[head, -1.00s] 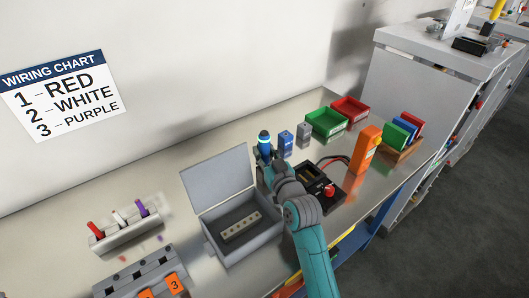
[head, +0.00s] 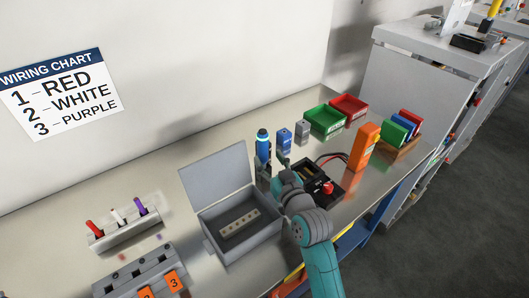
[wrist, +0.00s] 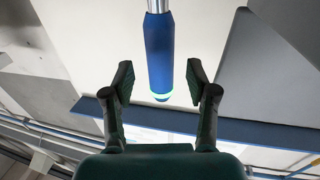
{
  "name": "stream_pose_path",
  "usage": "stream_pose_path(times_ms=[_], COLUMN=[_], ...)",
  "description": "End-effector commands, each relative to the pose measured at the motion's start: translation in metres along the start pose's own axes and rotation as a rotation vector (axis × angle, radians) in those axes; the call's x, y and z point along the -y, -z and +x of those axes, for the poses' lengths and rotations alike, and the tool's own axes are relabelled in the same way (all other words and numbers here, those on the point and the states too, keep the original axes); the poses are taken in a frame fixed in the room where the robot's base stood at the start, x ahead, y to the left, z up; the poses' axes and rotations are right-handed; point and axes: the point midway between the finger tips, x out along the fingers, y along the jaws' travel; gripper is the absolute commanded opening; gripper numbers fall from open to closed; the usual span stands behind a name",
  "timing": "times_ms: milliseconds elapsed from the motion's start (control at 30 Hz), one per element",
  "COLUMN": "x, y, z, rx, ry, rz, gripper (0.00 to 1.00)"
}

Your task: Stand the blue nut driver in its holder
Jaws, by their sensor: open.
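My gripper (wrist: 157,80) is open, a finger on either side of that line, with clear gaps to the handle. In the head view my gripper (head: 273,170) is just in front of the driver.
The grey box (head: 240,240) with its lid (head: 215,180) up stands left of my arm. A blue block (head: 284,137) and a grey block (head: 302,130) stand right of the driver.

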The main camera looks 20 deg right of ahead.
Motion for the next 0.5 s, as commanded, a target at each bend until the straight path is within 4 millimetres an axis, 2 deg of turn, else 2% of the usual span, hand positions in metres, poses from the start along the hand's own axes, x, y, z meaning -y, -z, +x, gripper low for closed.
stream_pose_path(times_ms=[33,200,333,500], x=[0.0,0.0,0.0,0.0], y=[-0.001,-0.001,0.0,0.0], z=[-0.011,-0.041,-0.058,-0.069], rx=[0.002,0.001,0.001,0.0], ry=[-0.001,0.0,0.0,0.0], rz=[0.0,0.0,-0.001,-0.001], gripper=[0.58,0.58,0.58,0.58])
